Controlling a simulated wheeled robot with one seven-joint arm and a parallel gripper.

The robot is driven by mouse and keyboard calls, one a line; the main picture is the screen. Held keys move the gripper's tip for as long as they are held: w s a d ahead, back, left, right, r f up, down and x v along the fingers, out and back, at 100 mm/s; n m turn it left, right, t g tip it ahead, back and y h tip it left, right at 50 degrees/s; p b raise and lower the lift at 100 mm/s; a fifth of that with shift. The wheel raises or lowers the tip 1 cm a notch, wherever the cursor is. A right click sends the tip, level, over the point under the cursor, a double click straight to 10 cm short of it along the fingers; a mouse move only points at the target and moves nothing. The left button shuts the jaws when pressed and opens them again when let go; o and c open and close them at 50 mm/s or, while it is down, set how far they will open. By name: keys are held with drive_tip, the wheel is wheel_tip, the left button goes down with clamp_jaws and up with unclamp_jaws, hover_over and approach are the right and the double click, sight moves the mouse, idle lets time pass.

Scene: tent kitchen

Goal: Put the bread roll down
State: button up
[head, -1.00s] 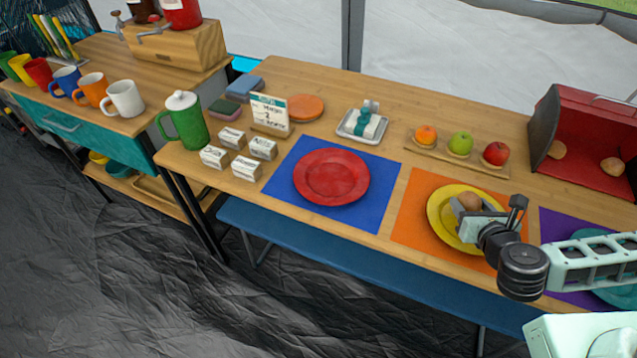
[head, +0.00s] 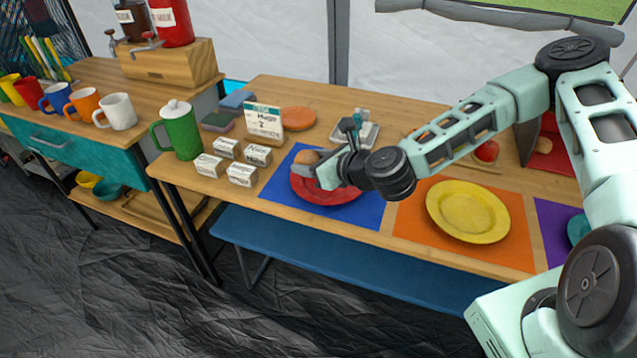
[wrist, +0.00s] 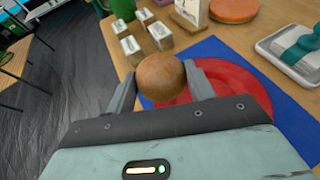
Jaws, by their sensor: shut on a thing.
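My gripper (head: 311,166) is shut on a brown bread roll (head: 307,157) and holds it over the red plate (head: 340,193). In the wrist view the roll (wrist: 161,77) sits between the two fingers of my gripper (wrist: 160,88). The red plate (wrist: 246,90) shows behind and to the right of the roll there. I cannot tell whether the roll touches the plate. The red plate lies on a blue mat (head: 367,213) and is partly hidden by my gripper. The yellow plate (head: 467,210) on the orange mat (head: 418,242) is empty.
Small labelled boxes (head: 242,174), a green pitcher (head: 182,131) and a card sign (head: 263,121) stand left of the blue mat. A butter dish (head: 369,131) is behind it. A red apple (head: 487,151) and a red bread box (head: 550,152) are at the right.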

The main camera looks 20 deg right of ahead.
sight(314, 194)
drive_tip(key=shift+d+f, duration=0.1)
drive_tip(key=shift+f, duration=3.35)
drive_tip(key=shift+f+b, duration=0.4)
drive_tip(key=shift+b, duration=0.1)
drive_tip(key=o, duration=0.9)
drive_tip(key=shift+o, duration=0.2)
